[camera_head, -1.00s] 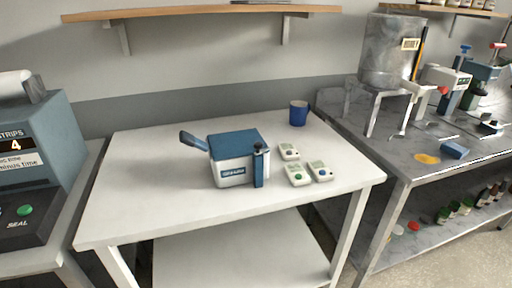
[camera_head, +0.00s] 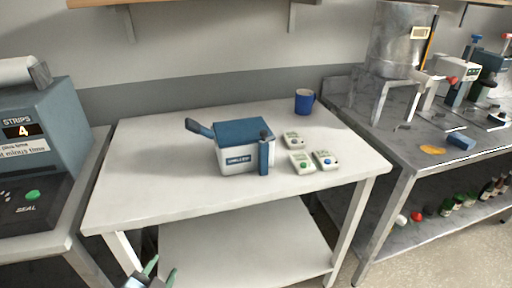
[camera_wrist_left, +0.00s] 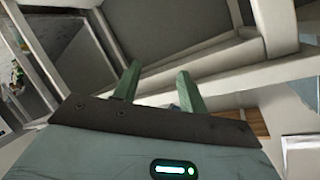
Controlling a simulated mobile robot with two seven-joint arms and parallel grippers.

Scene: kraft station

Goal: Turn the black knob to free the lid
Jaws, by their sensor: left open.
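A white box-shaped device with a blue lid (camera_head: 243,132) stands on the white table (camera_head: 140,185). A dark handle (camera_head: 199,129) sticks out at its upper left. A blue upright post (camera_head: 264,157) stands at its front right corner, with a small black knob (camera_head: 264,134) on top. The lid looks shut. My left gripper (camera_head: 159,268) is low at the bottom edge of the head view, in front of the table and well below the device. Its two green fingers are apart and empty in the left wrist view (camera_wrist_left: 156,82). My right gripper is not in view.
Several small white devices lie right of the box, among them one with a blue button (camera_head: 325,160). A blue mug (camera_head: 304,101) stands behind them. A sealing machine (camera_head: 38,150) is at left, a metal bench (camera_head: 400,150) at right. The table's front left is clear.

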